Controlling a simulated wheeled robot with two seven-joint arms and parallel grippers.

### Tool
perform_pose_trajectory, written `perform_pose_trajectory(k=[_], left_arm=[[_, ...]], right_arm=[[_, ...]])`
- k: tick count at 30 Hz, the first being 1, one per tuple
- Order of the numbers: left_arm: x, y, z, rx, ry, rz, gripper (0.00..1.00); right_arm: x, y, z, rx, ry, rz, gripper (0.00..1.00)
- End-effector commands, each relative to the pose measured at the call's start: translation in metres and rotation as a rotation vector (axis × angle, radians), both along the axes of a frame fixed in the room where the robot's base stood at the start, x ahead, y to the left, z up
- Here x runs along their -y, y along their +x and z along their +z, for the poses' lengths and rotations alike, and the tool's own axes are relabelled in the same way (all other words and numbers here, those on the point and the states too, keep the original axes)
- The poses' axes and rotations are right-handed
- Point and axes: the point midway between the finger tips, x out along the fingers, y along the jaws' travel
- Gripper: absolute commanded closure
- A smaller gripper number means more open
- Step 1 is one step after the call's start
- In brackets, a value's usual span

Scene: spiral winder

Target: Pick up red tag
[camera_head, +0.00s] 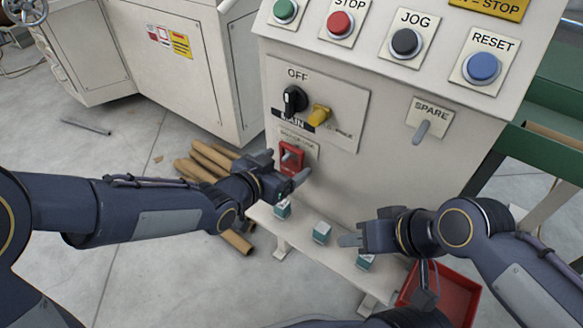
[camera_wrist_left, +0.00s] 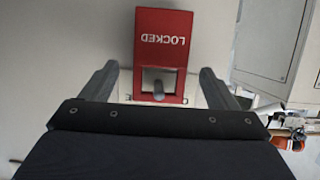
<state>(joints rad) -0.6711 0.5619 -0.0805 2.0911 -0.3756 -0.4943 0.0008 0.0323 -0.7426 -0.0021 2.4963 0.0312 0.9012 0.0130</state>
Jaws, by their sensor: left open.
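The red tag (camera_head: 291,153) hangs on the front of the cream cabinet, below the OFF switch. In the left wrist view the red tag (camera_wrist_left: 162,45) reads LOCKED upside down, and a grey peg (camera_wrist_left: 158,89) shows in its square window. My left gripper (camera_head: 284,168) is at the tag; in the wrist view its two fingers (camera_wrist_left: 158,78) stand apart, one on each side of the tag's lower part, with gaps between. It holds nothing. My right gripper (camera_head: 362,238) is near the cabinet's low shelf, away from the tag; its finger gap is not clear.
Small teal-and-white boxes (camera_head: 321,232) stand on the low shelf (camera_head: 300,238). A black rotary knob (camera_head: 294,99) and yellow padlock-like piece (camera_head: 318,115) are just above the tag. A red bin (camera_head: 455,296) is at lower right. Brown tubes (camera_head: 200,165) lie on the floor.

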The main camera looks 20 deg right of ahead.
Motion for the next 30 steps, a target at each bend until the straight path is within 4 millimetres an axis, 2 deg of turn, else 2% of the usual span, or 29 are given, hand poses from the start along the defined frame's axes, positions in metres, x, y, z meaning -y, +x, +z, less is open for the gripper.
perform_pose_trajectory(k=[3, 10, 21, 23, 30], left_arm=[[0.007, 0.0054, -0.0039, -0.001, 0.0, 0.0, 0.18], [0.0075, 0.0062, -0.003, 0.0, 0.0, 0.001, 0.18], [0.0073, 0.0061, -0.0031, 0.0, 0.0, 0.001, 0.67], [0.0074, 0.0061, -0.003, 0.0, 0.0, 0.001, 0.71], [0.0074, 0.0062, -0.0001, 0.0, -0.001, 0.001, 0.71]], right_arm=[[0.0, 0.0, -0.0031, 0.0, 0.0, 0.0, 0.64], [0.0, 0.0, -0.0026, 0.0, 0.0, 0.0, 0.64], [0.0, 0.0, -0.0026, 0.0, 0.0, 0.0, 0.64], [0.0, 0.0, -0.0026, 0.0, 0.0, 0.0, 0.64], [0.0, 0.0, -0.0009, 0.0, 0.0, 0.0, 0.64]])
